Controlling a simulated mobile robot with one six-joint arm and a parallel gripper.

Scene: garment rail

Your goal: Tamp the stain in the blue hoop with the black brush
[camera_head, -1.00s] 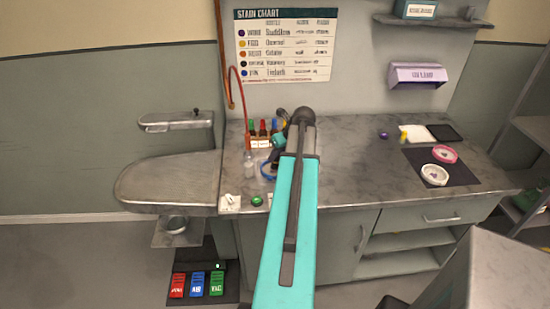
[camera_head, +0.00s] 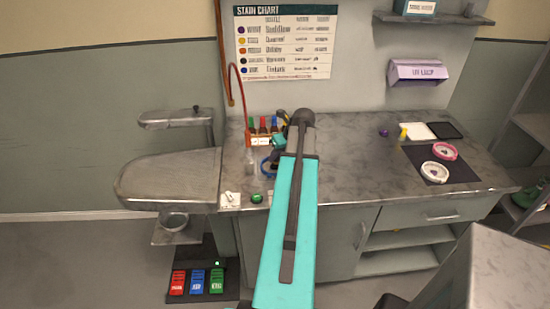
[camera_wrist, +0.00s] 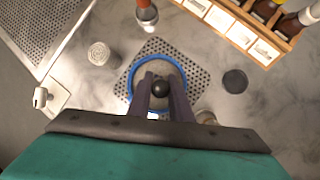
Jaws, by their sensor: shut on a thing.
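The blue hoop (camera_wrist: 131,77) lies on a perforated metal plate (camera_wrist: 190,60) on the counter in the wrist view. Its blue rim (camera_head: 264,167) shows partly beside my arm in the head view. My gripper (camera_wrist: 161,92) is over the hoop, its two dark fingers shut on the round black top of what appears to be the black brush (camera_wrist: 160,87). The brush's lower end is hidden below that top, so I cannot tell whether it touches the cloth. The stain is not visible; the fingers and brush cover the hoop's middle.
A wooden rack (camera_wrist: 245,32) of bottles stands behind the hoop. A bottle (camera_wrist: 146,14), a ribbed white object (camera_wrist: 99,54) and a dark disc (camera_wrist: 235,81) are close around it. Pink (camera_head: 445,151) and white (camera_head: 435,165) rings lie on a dark mat to the right.

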